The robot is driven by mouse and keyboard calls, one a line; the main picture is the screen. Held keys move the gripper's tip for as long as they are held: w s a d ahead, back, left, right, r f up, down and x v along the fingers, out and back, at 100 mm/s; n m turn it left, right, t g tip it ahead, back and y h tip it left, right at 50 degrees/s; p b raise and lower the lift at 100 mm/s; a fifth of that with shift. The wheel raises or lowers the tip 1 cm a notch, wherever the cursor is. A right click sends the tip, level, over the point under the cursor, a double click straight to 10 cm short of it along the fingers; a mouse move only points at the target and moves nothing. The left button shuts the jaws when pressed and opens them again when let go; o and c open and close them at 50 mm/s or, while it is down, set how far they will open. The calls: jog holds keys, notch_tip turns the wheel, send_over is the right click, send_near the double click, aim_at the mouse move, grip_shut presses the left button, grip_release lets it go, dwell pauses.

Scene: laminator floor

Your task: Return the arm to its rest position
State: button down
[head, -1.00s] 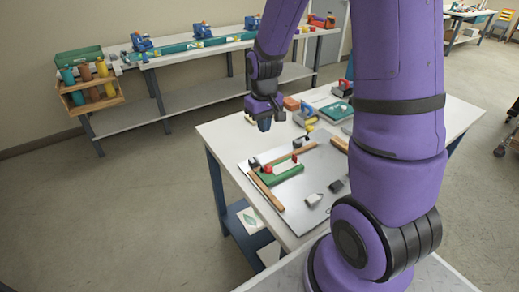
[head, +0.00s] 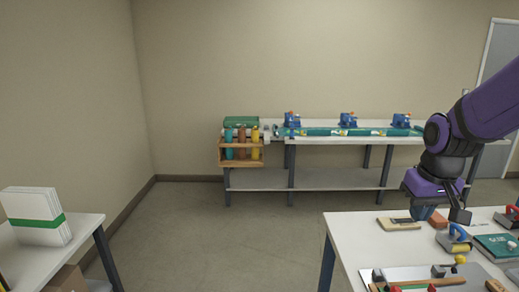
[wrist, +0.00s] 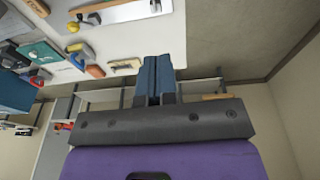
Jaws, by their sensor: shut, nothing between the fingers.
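My purple arm (head: 490,103) reaches in from the right edge of the head view. My gripper (head: 425,212) hangs from it above the far part of the white work table (head: 345,243), apart from the tabletop. In the wrist view my gripper (wrist: 158,72) shows its two blue fingers side by side, shut with nothing between them. The rest of the arm is out of the head view.
A long bench (head: 300,180) stands along the wall. A side table (head: 80,232) bears white stacked sheets (head: 38,217). Open floor lies between.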

jog(key=s+a+r+t, duration=0.3)
jog(key=s+r, duration=0.8)
jog(key=s, duration=0.5)
jog(key=shift+a, duration=0.2)
